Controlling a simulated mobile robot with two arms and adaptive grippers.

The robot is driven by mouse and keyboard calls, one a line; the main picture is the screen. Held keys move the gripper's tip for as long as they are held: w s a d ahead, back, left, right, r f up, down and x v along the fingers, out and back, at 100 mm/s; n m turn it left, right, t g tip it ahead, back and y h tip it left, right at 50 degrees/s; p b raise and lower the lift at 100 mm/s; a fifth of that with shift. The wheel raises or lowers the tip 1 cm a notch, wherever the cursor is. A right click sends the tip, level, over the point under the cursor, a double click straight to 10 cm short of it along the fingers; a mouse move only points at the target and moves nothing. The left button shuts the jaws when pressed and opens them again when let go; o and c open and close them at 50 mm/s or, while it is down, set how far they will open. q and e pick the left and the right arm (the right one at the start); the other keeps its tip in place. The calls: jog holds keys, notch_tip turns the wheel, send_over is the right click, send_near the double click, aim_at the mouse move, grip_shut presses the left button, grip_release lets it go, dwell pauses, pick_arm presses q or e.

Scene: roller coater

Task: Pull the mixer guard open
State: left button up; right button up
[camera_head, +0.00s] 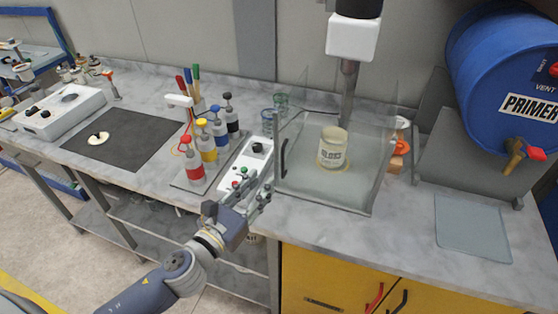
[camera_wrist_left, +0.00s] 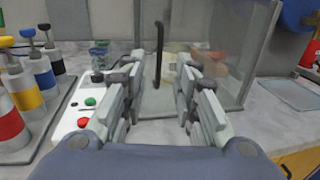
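The mixer guard (camera_head: 350,110) is a clear box around the mixer, standing on the bench; I cannot tell whether it is fully shut. Its black vertical handle (camera_head: 284,158) is on the left side in the head view. In the left wrist view the handle (camera_wrist_left: 158,52) shows beyond and between my fingers. The mixer (camera_head: 352,37) stands behind, and a cream pot labelled GLOSS (camera_head: 331,148) sits inside the guard. My left gripper (camera_head: 254,183) is open and empty, in front of and a little left of the handle, apart from it. My right gripper is not in view.
A blue PRIMER drum (camera_head: 505,75) with a tap is at the right. The right front bench is mostly clear.

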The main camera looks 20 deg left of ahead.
aim_at(282, 160)
pick_arm(q)
jog(key=shift+p+x, duration=1.35)
jog(key=shift+x, duration=3.45)
grip_shut()
